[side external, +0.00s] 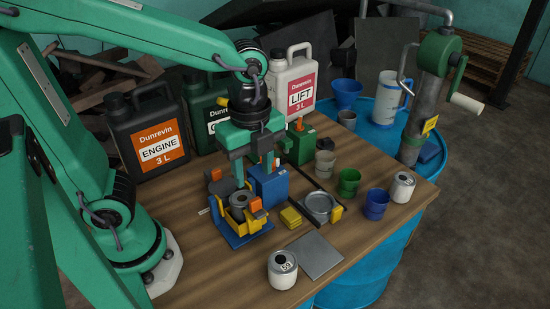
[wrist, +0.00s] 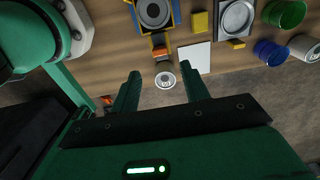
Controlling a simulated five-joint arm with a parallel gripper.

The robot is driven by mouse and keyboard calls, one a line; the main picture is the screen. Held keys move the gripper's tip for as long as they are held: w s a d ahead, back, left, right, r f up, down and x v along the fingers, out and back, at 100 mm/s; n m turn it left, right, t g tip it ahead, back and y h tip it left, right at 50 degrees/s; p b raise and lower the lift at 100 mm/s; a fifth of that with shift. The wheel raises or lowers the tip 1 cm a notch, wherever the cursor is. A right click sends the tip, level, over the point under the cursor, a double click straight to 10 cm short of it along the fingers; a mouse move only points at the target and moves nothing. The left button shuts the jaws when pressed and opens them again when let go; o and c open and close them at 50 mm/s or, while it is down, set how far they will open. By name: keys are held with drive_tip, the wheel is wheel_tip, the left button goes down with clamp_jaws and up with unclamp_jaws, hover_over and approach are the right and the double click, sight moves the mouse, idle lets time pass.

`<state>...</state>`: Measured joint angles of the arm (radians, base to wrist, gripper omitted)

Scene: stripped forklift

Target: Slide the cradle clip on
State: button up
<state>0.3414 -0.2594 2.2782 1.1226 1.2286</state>
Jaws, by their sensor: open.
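A yellow cradle (side external: 222,217) on a blue base (side external: 248,239) stands at the bench's front left, with a grey round part (side external: 239,200) in it. An orange block (side external: 255,205) is at the cradle's right side; I cannot tell whether it is the cradle clip. The cradle's blue base (wrist: 176,14) also shows at the top of the wrist view, with the orange block (wrist: 160,51) below it. My gripper (side external: 257,178) is open above and behind the cradle, fingers pointing down. In the wrist view its fingers (wrist: 160,77) are apart with nothing gripped.
A blue box (side external: 268,187) stands close behind the cradle. A yellow block (side external: 290,217), a round dish (side external: 320,205), a grey plate (side external: 316,255) and a can (side external: 282,270) lie to the right and front. Cups and large jugs (side external: 156,130) crowd the right and back.

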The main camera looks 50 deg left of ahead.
sight(255, 200)
drive_tip(key=shift+f, duration=0.15)
drive_tip(key=shift+f, duration=3.75)
drive_tip(key=shift+c, duration=0.4)
